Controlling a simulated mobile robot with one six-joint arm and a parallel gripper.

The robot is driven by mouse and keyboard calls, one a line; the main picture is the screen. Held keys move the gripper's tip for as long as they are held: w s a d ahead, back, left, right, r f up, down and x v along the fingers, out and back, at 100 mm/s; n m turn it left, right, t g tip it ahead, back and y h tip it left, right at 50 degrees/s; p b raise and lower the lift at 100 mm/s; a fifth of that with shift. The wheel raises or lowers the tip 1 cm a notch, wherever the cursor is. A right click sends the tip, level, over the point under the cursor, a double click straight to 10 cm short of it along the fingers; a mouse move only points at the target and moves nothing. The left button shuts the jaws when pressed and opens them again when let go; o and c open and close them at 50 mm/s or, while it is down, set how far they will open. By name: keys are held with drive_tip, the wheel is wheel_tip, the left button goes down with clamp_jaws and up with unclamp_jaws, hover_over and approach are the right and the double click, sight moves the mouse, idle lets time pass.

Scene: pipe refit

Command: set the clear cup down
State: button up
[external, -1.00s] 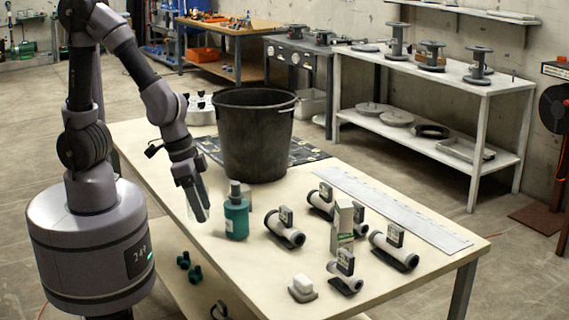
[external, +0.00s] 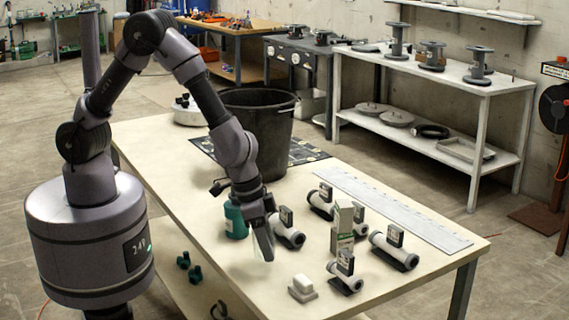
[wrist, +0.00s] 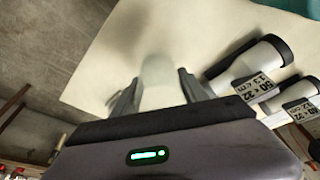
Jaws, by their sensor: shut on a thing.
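My gripper (external: 263,238) points down over the near part of the pale table (external: 225,265), in front of the green bottle and left of the grey pipe fittings. It is shut on the clear cup (external: 256,244), which is faint and partly hidden by the fingers. In the wrist view the cup (wrist: 158,72) is a pale, see-through shape between the two fingers (wrist: 160,92). I cannot tell whether its bottom touches the table or hangs just above it.
Grey pipe fittings (external: 288,234) with labels lie to the right, around an upright box (external: 342,230). A white block (external: 303,287) sits at the front edge. A black bucket (external: 270,120) stands at the back. Bare tabletop lies near the front left.

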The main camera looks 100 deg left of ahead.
drive_tip(key=shift+f+b, duration=0.65)
drive_tip(key=shift+f, duration=0.95)
drive_tip(key=shift+f, duration=0.2)
drive_tip(key=o, duration=1.4)
drive_tip(key=shift+c, duration=0.2)
